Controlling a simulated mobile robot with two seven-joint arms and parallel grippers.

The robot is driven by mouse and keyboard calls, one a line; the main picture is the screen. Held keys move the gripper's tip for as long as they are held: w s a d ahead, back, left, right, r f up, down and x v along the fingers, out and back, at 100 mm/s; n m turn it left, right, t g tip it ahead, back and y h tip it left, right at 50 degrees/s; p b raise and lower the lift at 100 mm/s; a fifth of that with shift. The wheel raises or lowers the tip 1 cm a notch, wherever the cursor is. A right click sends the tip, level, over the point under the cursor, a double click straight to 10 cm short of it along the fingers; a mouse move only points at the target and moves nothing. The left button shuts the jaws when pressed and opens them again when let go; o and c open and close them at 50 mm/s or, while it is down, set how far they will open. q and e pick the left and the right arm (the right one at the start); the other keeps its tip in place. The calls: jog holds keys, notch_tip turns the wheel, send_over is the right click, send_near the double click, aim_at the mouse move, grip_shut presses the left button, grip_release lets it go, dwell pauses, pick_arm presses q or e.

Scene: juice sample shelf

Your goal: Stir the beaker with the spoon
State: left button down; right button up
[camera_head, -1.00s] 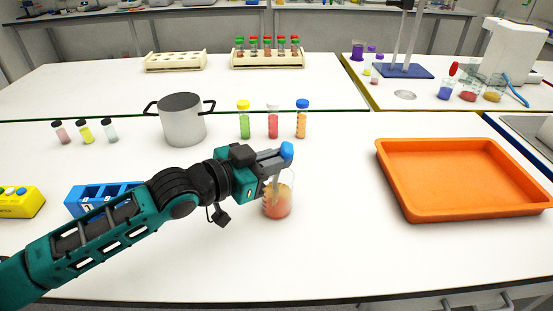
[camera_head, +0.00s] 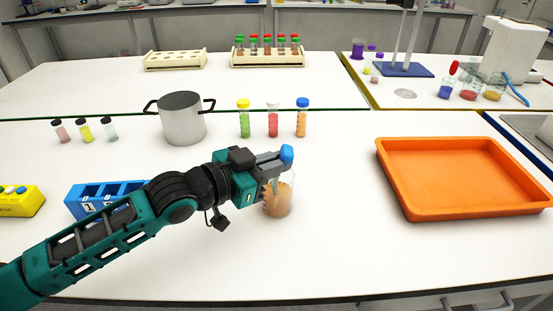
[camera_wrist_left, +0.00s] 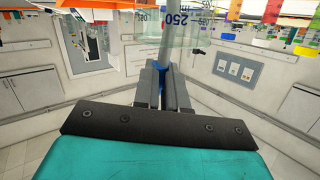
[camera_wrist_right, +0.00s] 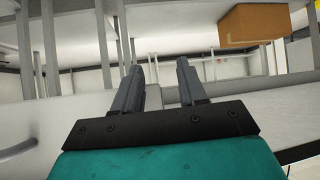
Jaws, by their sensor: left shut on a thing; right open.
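The glass beaker (camera_head: 279,203) stands on the white table and holds a cloudy orange-tan liquid. Its wall with "250" markings also shows at the top of the left wrist view (camera_wrist_left: 200,22). My left gripper (camera_head: 276,163) is above the beaker's mouth and is shut on the spoon. The spoon's blue end (camera_head: 287,152) sticks out above the fingers. Its pale shaft (camera_wrist_left: 167,35) runs from the fingers towards the beaker in the left wrist view. The spoon's lower end is hidden in the liquid. My right gripper (camera_wrist_right: 153,75) is open and empty, away from the table top.
An orange tray (camera_head: 460,178) lies right of the beaker. Yellow, white and blue capped tubes (camera_head: 273,120) stand behind it, with a grey pot (camera_head: 183,120) to the left. A blue rack (camera_head: 103,192) is beside my left arm. The table between beaker and tray is clear.

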pick_arm(q)
jog(key=shift+w+d+r, duration=0.15)
jog(key=shift+w+d, duration=0.2)
jog(key=shift+w, duration=0.05)
jog(key=shift+w+a, duration=0.15)
jog(key=shift+a, duration=0.05)
notch_tip(320, 180, up, 12)
jog(key=shift+r, duration=0.15)
dwell(0.6)
dwell(0.4)
